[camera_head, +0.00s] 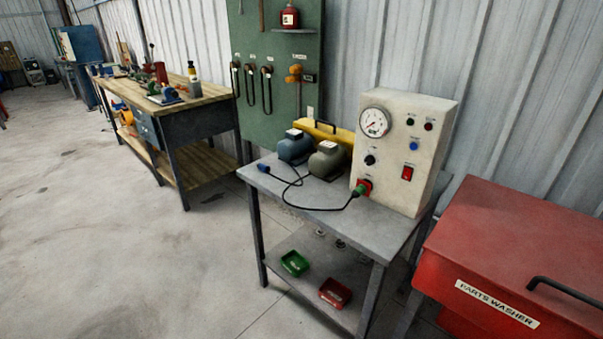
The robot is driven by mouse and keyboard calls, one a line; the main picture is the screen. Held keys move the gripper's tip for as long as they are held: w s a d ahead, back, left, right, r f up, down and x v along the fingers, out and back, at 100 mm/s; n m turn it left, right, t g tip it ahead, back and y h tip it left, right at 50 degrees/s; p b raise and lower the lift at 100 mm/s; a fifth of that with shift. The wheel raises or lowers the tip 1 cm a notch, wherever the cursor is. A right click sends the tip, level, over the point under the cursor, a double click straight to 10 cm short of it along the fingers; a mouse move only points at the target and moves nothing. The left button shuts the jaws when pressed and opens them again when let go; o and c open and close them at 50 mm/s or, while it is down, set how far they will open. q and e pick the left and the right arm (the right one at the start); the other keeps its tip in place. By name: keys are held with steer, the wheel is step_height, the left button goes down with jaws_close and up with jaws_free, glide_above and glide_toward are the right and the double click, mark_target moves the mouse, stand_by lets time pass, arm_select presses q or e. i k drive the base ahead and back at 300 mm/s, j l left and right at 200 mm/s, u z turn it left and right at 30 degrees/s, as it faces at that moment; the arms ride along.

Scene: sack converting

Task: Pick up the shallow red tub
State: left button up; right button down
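The shallow red tub (335,293) sits on the lower shelf (304,270) of the small grey metal table, near the shelf's front right. A green tub (294,263) of similar shape sits on the same shelf to its left, apart from it. Something small and pale shows inside the red tub, too small to make out. Neither of my grippers shows in this view.
The grey tabletop (300,200) above the shelf bears a gauge box (405,150), two motor-like units and a cable. A red parts washer (520,250) stands close on the right. A wooden workbench (180,103) stands at the back left. The concrete floor at left is clear.

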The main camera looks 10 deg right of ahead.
mark_target(332, 291)
steer(key=i+j+z, duration=0.2)
steer(key=z, duration=0.15)
steer(key=i+j+z, duration=0.5)
steer(key=z, duration=0.2)
steer(key=i+j+z, duration=0.1)
steer(key=j+z, duration=0.25)
steer(key=i+j+z, duration=0.1)
steer(key=j+z, duration=0.25)
steer(key=j, duration=0.15)
steer(key=j+z, duration=0.35)
steer(key=j, duration=0.1)
